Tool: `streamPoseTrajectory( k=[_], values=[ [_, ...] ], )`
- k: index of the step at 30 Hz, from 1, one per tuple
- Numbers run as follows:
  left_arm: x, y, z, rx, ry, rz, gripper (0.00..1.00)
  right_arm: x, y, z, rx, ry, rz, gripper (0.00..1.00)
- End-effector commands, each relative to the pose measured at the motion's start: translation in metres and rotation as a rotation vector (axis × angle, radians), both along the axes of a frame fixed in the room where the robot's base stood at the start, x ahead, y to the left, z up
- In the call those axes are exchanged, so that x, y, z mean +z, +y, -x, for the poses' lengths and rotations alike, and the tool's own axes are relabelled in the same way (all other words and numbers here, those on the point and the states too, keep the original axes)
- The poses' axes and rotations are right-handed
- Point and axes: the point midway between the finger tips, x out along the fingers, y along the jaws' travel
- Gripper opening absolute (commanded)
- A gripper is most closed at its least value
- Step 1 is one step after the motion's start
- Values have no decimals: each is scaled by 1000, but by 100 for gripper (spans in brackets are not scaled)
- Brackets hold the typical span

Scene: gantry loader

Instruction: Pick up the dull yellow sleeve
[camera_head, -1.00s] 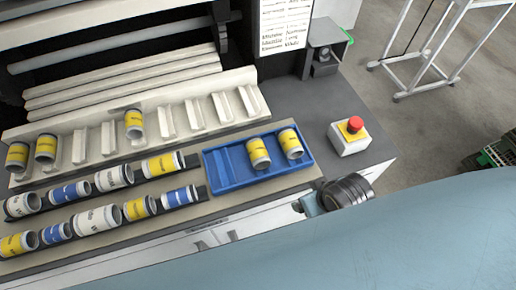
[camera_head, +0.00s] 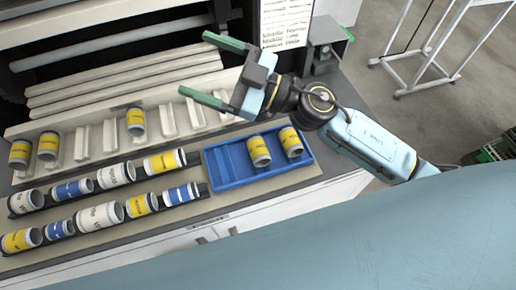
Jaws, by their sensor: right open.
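Several white-ended sleeves with yellow bands are in view, and I cannot tell for sure which one is the dull yellow sleeve. Two yellow sleeves (camera_head: 259,151) stand tilted in the right part of the blue tray (camera_head: 225,168). Three more yellow sleeves (camera_head: 136,121) are on the cream slotted rack (camera_head: 95,142). Others lie in the two front rows, such as a yellow sleeve (camera_head: 165,162) at the right end of the upper row. My right gripper (camera_head: 192,63) has its two green fingers spread wide, empty, above the back of the rack. My left gripper is out of view.
Blue sleeves (camera_head: 72,191) and white sleeves (camera_head: 115,176) lie among the yellow ones in the front rows. A printed sheet (camera_head: 286,22) stands behind my right arm. The left part of the blue tray is empty. A white trolley frame (camera_head: 440,50) stands on the floor at right.

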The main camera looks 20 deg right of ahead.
Motion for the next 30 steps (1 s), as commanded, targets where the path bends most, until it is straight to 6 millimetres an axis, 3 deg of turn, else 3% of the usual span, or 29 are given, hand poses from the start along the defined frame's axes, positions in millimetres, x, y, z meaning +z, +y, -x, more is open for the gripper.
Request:
streamPoseTrajectory(
  k=[3, 5, 9, 12, 15, 18, 21, 30],
  values=[
    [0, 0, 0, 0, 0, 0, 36, -33, 18, 19, 260, 23, 250, 85],
    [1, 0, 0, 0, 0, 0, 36, -58, 16, 25, 359, 75, 402, 85],
    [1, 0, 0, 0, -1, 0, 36, -117, -22, 26, 465, 269, 779, 85],
    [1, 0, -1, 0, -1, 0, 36, -146, -64, 18, 443, 424, 1009, 85],
    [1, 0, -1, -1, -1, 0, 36, -162, -102, 10, 386, 552, 1174, 85],
    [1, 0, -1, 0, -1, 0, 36, -168, -128, 6, 333, 639, 1270, 85],
    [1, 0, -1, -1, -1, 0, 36, -175, -138, 4, 307, 681, 1313, 85],
    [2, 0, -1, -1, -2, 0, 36, -225, -118, 6, 306, 687, 1318, 85]
  ],
)
